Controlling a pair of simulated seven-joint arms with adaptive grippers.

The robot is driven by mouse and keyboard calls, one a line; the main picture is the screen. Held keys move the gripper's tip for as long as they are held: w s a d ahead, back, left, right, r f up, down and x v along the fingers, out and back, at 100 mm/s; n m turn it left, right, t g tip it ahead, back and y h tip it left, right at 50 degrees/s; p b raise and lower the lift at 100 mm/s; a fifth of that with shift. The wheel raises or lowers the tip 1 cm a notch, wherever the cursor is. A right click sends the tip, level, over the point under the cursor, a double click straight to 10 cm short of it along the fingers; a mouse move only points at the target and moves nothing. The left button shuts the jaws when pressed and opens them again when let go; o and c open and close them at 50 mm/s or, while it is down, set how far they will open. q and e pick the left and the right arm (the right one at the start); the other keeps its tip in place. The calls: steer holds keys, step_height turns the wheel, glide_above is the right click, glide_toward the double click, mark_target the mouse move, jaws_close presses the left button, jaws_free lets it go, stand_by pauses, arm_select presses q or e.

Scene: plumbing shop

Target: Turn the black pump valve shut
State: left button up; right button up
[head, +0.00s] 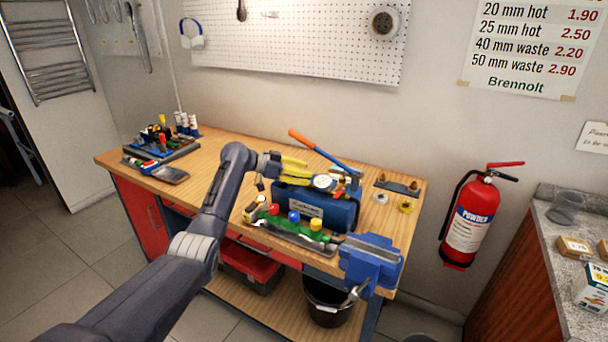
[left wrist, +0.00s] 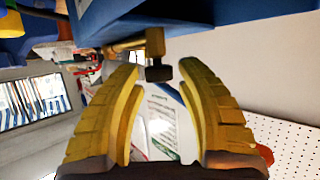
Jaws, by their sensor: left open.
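The blue pump (head: 330,212) stands on the wooden workbench, with a round gauge (head: 322,182) and an orange-handled lever (head: 318,146). My left gripper (head: 306,171), with yellow fingers, is at the pump's upper left side, beside the gauge. In the left wrist view the black pump valve (left wrist: 158,73) is a small dark knob on a brass fitting (left wrist: 155,42) under the blue body. The open fingers (left wrist: 159,75) stand on either side of the knob, with visible gaps. I cannot make out the valve in the head view. My right gripper is out of view.
A green tray with coloured caps (head: 293,229) lies in front of the pump. A blue vise (head: 371,262) is at the bench's front right corner. Brass fittings (head: 405,207) lie to the right.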

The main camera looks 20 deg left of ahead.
arm_select(q)
steer(key=v, duration=1.2)
steer(key=shift+y, duration=0.6)
steer(key=a, duration=0.1)
steer(key=s+a+f, duration=0.2)
steer(key=shift+s+a, duration=0.1)
steer(key=shift+a, duration=0.2)
step_height(320, 180, up, 3)
steer(key=d+n+t, duration=0.1)
steer(key=d, duration=0.1)
steer(key=x, duration=1.5)
steer(key=shift+s+d+r, duration=0.1)
steer(key=shift+d, duration=0.4)
steer(key=shift+c, duration=0.5)
jaws_close()
